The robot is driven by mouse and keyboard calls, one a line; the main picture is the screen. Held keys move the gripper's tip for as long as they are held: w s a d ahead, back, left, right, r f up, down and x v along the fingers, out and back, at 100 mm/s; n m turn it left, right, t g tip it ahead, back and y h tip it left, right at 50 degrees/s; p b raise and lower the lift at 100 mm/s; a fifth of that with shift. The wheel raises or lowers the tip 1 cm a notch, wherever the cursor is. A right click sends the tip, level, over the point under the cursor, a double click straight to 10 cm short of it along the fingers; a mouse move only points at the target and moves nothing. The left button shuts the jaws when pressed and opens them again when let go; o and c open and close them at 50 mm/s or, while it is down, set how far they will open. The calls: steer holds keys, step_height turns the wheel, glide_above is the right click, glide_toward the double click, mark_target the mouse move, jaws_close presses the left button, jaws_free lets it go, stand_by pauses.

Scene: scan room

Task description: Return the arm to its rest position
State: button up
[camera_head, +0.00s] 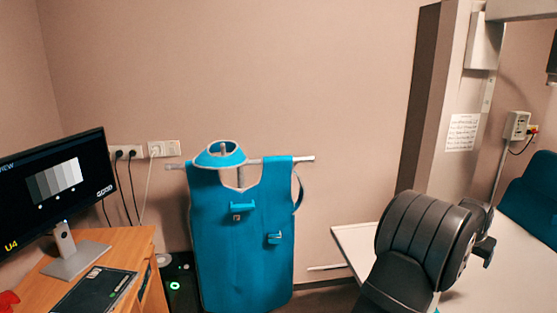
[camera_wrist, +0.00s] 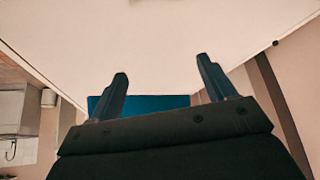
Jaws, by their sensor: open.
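In the wrist view my gripper (camera_wrist: 162,65) is open, its two dark fingers spread apart with nothing held between them. A pale, bare surface fills most of the view beyond the fingertips. A blue patch (camera_wrist: 150,102) shows low between the fingers; I cannot tell what it is. In the head view my black arm is folded at the lower right, in front of a white table (camera_head: 356,248). The fingers cannot be made out clearly there.
A blue apron (camera_head: 240,265) hangs on a rail against the wall. A wooden desk (camera_head: 128,245) with a monitor (camera_head: 50,187) and a black flat case or book (camera_head: 95,290) stands left. A blue padded item (camera_head: 530,200) is at far right. A grey door post (camera_head: 440,100) rises behind my arm.

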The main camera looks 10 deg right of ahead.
steer(key=s+d+m+g, duration=0.1)
steer(key=s+d+m, duration=0.2)
steer(key=d, duration=0.6)
steer(key=s+d+f+m+g+h, duration=0.1)
steer(key=s+d+m+g, duration=0.1)
steer(key=s+d, duration=0.6)
steer(key=shift+d+f+m, duration=0.25)
steer(key=shift+d+m, duration=0.15)
steer(key=shift+d, duration=0.15)
steer(key=shift+w, duration=0.1)
steer(key=w+a+n+t, duration=0.1)
steer(key=w+a+n, duration=0.1)
steer(key=w+a, duration=0.3)
steer(key=w+a+r+n+t+y, duration=0.1)
steer(key=w+a+n, duration=0.2)
steer(key=a, duration=0.8)
steer(key=shift+w+a+r+t, duration=0.25)
steer(key=shift+w+t, duration=0.15)
steer(key=shift+w, duration=0.8)
